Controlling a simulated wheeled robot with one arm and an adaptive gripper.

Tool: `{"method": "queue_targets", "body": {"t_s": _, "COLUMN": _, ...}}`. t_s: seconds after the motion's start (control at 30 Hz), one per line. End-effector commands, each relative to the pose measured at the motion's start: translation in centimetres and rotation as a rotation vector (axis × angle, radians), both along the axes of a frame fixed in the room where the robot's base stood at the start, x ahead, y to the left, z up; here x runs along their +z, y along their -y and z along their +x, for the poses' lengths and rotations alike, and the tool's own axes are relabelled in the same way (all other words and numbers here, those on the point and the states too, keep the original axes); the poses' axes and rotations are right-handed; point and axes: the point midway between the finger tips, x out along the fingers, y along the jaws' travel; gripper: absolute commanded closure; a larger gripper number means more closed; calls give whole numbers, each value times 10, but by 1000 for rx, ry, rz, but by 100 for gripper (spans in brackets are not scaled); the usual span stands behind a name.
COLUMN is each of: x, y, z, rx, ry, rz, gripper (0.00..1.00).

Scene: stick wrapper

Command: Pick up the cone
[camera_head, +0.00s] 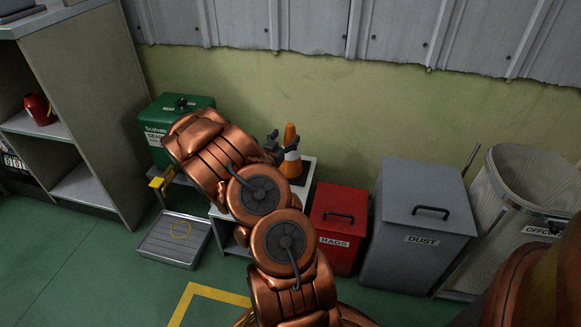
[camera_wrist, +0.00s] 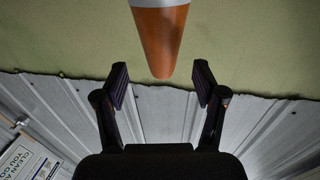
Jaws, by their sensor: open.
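The cone (camera_head: 291,156) is orange with a pale band. It stands upright on a small grey-white stand against the wall in the head view. In the wrist view the cone (camera_wrist: 160,40) shows its orange tip and part of the pale band; its base is out of frame. My gripper (camera_wrist: 160,84) is open, with a finger on either side of the tip end. I see gaps between the cone and both fingers. In the head view my gripper (camera_head: 277,148) is dark and close beside the cone on its left, partly hidden by my arm.
A green container (camera_head: 160,118) stands left of the stand (camera_head: 306,173). A red rags bin (camera_head: 339,228), a grey dust bin (camera_head: 420,225) and a pale offcuts bin (camera_head: 497,225) stand to the right. A grey tray (camera_head: 160,250) lies on the floor. Shelving (camera_head: 85,100) is at left.

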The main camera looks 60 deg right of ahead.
Motion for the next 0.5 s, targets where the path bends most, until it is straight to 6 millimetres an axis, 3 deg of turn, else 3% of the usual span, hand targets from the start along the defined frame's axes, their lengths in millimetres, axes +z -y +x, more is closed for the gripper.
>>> {"method": "queue_targets", "body": {"t_s": 0.5, "x": -2, "y": 44, "z": 8, "rx": -3, "ry": 0, "rz": -2, "gripper": 30}}
